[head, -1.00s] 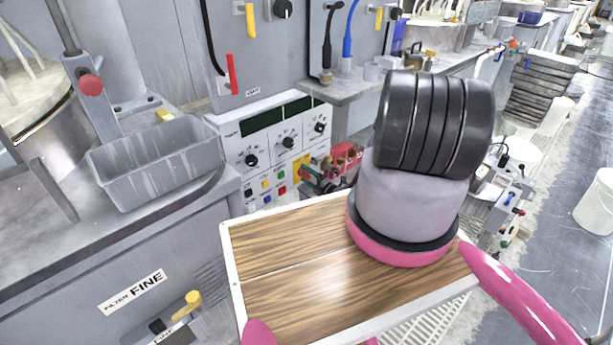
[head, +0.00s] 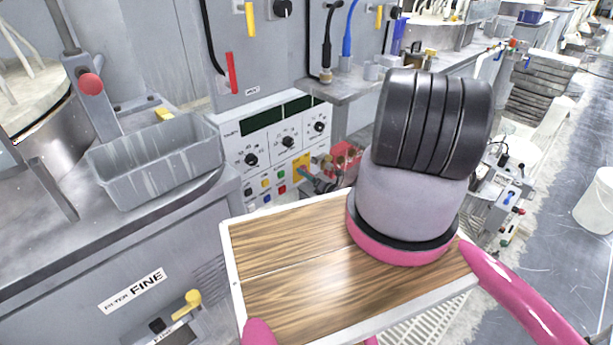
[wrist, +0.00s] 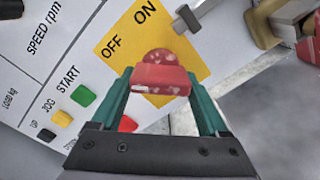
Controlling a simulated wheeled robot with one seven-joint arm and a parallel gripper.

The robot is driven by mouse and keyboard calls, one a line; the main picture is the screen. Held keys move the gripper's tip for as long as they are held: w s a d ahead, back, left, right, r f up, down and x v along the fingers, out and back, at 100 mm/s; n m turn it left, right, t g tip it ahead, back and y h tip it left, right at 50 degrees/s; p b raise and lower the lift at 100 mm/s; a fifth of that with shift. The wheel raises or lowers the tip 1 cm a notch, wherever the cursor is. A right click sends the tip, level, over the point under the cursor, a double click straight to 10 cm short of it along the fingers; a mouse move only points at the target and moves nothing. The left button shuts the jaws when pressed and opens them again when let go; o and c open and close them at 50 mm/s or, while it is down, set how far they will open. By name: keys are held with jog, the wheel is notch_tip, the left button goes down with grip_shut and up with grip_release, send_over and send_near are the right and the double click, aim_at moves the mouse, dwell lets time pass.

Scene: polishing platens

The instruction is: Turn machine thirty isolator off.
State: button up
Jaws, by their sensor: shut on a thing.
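The isolator is a red knob (wrist: 160,78) on a yellow plate (wrist: 190,70) marked OFF and ON, seen in the wrist view. My gripper (wrist: 160,88) has its two green fingers on either side of the knob's red grip and is shut on it. I cannot tell which mark the knob points to. In the head view, the yellow plate (head: 301,166) is at the lower right of the white control panel (head: 237,140). My gripper (head: 308,175) is small there, against the plate, and hides the knob.
Coloured buttons sit beside the plate, including a green START button (wrist: 83,95) and a red one (wrist: 127,124). A grey tub (head: 155,165) stands left of the panel. A shelf (head: 345,88) juts out at right.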

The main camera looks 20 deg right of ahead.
jog(key=shift+f, duration=0.1)
dwell(0.3)
jog(key=o, duration=1.2)
jog(key=shift+o, duration=0.2)
jog(key=shift+s+d, duration=0.1)
jog(key=v, duration=1)
jog(key=shift+s, duration=0.3)
jog(key=shift+d, duration=0.15)
